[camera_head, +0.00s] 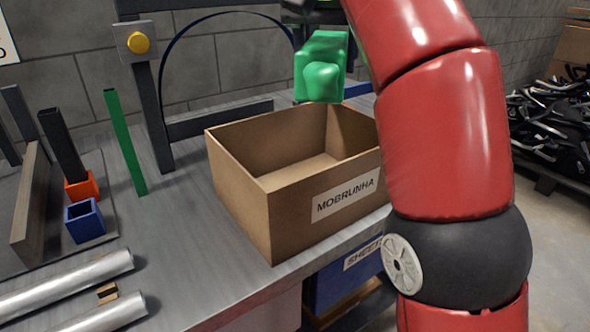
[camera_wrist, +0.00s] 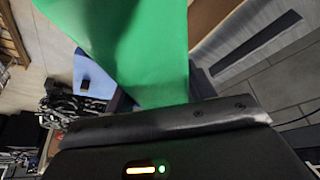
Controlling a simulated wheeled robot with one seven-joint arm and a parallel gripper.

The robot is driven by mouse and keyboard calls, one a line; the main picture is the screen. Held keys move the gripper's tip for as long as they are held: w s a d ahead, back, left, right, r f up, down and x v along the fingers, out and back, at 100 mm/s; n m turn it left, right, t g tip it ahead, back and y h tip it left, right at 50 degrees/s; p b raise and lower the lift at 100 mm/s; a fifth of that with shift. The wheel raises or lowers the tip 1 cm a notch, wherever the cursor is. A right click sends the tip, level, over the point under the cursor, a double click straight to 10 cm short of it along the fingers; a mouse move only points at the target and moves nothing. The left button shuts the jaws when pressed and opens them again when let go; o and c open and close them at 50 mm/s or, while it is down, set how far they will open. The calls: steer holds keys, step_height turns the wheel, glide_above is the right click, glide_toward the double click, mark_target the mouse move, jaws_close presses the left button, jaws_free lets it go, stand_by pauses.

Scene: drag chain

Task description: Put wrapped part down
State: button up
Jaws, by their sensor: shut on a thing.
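The wrapped part, a green block-like shape (camera_head: 321,68), hangs in the air above the far rim of the open cardboard box. It also fills the top middle of the wrist view (camera_wrist: 130,45). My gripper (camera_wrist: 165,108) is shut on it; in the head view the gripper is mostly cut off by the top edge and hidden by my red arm. The cardboard box (camera_head: 238,195) stands on the grey workbench, labelled "MOBRUNHA", and the visible part of its floor looks empty.
A tall green strip (camera_head: 125,142) and a dark post with a yellow button (camera_head: 138,43) stand left of the box. Orange (camera_head: 82,187) and blue (camera_head: 86,222) holders and metal tubes (camera_head: 65,285) lie further left. A blue bin (camera_head: 345,275) sits below the bench edge.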

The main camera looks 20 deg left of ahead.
steer(key=shift+w+a, duration=0.15)
steer(key=shift+w, duration=0.1)
steer(key=shift+f, duration=0.2)
step_height(320, 180, down, 15)
steer(key=shift+f, duration=0.15)
steer(key=shift+f+b, duration=0.55)
steer(key=shift+f, duration=1.5)
steer(key=shift+f, duration=0.2)
steer(key=o, duration=1.2)
steer(key=shift+o, duration=0.2)
